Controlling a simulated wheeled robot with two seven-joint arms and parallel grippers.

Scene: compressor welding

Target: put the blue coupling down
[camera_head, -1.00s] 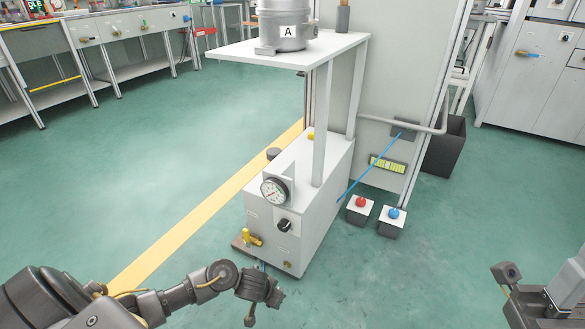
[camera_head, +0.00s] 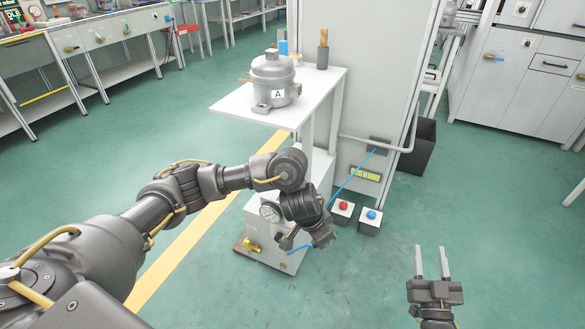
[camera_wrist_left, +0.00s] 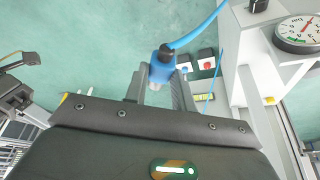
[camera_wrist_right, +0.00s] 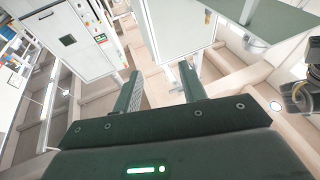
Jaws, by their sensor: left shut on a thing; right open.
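The blue coupling (camera_wrist_left: 163,66) is between the fingers of my left gripper (camera_wrist_left: 160,88) in the left wrist view, with a blue hose (camera_wrist_left: 205,28) running from it. In the head view my left gripper (camera_head: 310,238) is in front of the white cabinet's right side, and a bit of the blue coupling (camera_head: 325,240) shows at its fingers. It is held above the floor. My right gripper (camera_head: 432,264) is open and empty at the lower right. Its spread fingers also show in the right wrist view (camera_wrist_right: 162,92).
The white cabinet (camera_head: 264,233) carries a gauge (camera_head: 270,211) and a yellow valve (camera_head: 252,247). A grey compressor marked A (camera_head: 274,78) stands on the shelf (camera_head: 232,103) above. Red (camera_head: 343,205) and blue (camera_head: 371,215) buttons stand on boxes to the right.

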